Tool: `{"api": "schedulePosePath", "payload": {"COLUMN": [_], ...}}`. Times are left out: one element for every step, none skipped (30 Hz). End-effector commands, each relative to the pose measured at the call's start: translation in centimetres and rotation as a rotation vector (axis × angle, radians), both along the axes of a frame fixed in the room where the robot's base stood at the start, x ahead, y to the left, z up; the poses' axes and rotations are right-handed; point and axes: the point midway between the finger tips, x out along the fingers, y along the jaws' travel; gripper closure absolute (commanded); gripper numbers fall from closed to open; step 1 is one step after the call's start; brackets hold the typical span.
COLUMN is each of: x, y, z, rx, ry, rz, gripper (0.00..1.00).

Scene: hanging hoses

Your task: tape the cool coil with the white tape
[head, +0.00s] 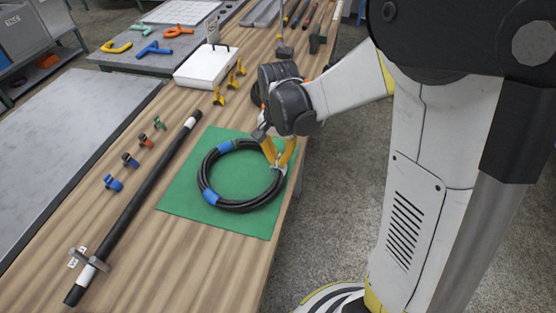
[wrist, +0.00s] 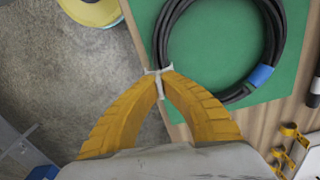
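The coil is a ring of black hose (head: 203,172) lying flat on a green mat (head: 180,200). Blue tape is wrapped on it at its upper left (head: 225,146) and lower left (head: 211,197); one blue band also shows in the wrist view (wrist: 261,75). My gripper (head: 278,164), with yellow fingers, is at the coil's right side. In the wrist view my gripper (wrist: 160,76) has its fingertips together on a small white tape strip (wrist: 158,71), at the coil's outer edge. Whether the strip is stuck around the hose I cannot tell.
A long black tube (head: 140,196) with white bands lies left of the mat, with a grey clamp (head: 80,258) near its end. Small coloured clips (head: 113,182) lie farther left. Yellow clips (head: 230,80) and a white tray (head: 206,66) are behind. The table's right edge is close.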

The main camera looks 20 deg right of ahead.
Motion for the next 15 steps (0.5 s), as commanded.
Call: {"api": "schedulePosePath", "payload": {"x": [0.01,0.01,0.01,0.01,0.01,0.01,0.01,0.01,0.00,0.00,0.00,0.00,0.00,0.00,0.01], "y": [0.00,0.00,0.00,0.00,0.00,-0.01,-0.01,-0.01,0.00,0.00,0.00,0.00,0.00,0.00,0.01], "z": [0.03,0.04,0.04,0.04,0.04,0.04,0.03,0.02,0.01,-0.03,-0.10,-0.21,-0.31,-0.42,-0.60], "rx": [0.000,0.000,0.000,0.000,0.000,0.000,0.000,0.000,-0.001,-0.001,-0.001,-0.001,-0.001,-0.001,-0.001], "ry": [0.000,0.000,0.000,0.000,0.000,0.000,0.000,0.000,0.001,0.001,0.001,0.001,0.001,0.001,0.001], "rz": [0.000,0.001,0.001,0.001,0.002,0.002,0.002,0.002,0.002,0.002,0.002,0.002,0.002,0.002,0.003], "gripper": [1.00,1.00,1.00,1.00,1.00,1.00,1.00,1.00,1.00,1.00,1.00,1.00,1.00,1.00,1.00]}}
